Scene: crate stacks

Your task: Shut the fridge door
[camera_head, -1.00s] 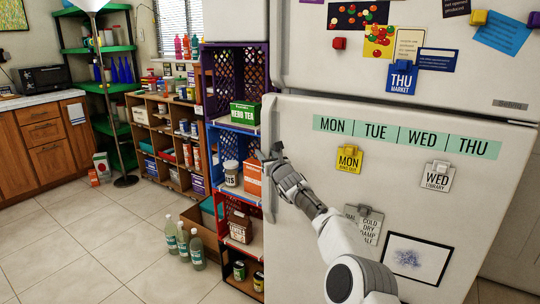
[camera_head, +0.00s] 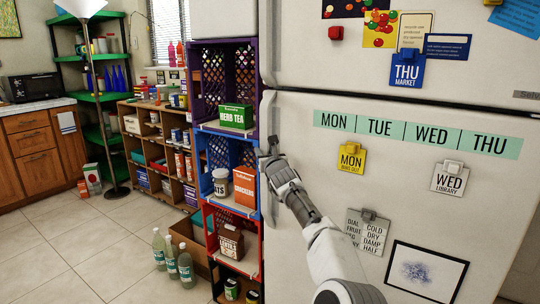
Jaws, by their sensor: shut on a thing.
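The fridge door (camera_head: 400,210) is the large white lower door, with a weekday strip and notes on it. Its upright handle (camera_head: 267,108) runs along its left edge. My gripper (camera_head: 270,147) is at this edge, its fingers shut on the handle. My arm reaches up to it from the lower right and hides part of the door. The door's left edge lies nearly in line with the freezer door (camera_head: 300,50) above. I cannot tell whether a small gap stays behind it.
A stack of crates, purple (camera_head: 194,85), blue and red, holding boxes and jars, stands close to the door's left edge. Several bottles (camera_head: 172,258) stand on the floor beside a cardboard box. A low wooden shelf is behind. The tiled floor at left is clear.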

